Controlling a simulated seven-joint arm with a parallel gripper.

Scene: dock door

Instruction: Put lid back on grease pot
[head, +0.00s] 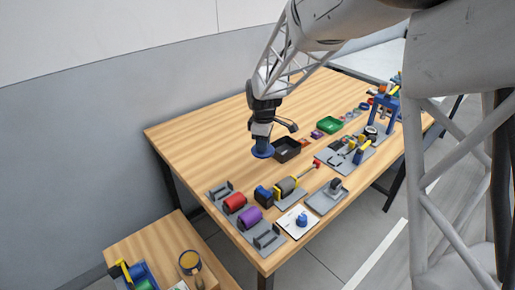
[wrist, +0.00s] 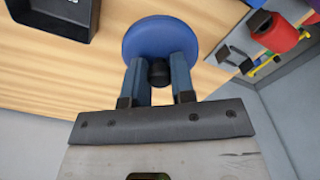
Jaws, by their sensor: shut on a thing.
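My gripper (head: 261,140) is shut on the black knob (wrist: 158,72) of a round blue lid (head: 262,152). The lid also shows in the wrist view (wrist: 158,36), with the blue fingers on either side of its knob. My gripper holds the lid over the left part of the long wooden table, and it looks raised above the top. An open round pot (head: 190,269) with yellow-brown contents, which looks like the grease pot, stands on the low wooden table at the lower left. It is well below and left of my gripper in the head view.
A black tray (head: 287,149) is just right of the lid. Red (head: 234,203) and purple (head: 251,217) cylinders and several tools lie toward the long table's front edge (head: 205,220). A blue bin (head: 140,277) stands left of the pot. The table's left end is clear.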

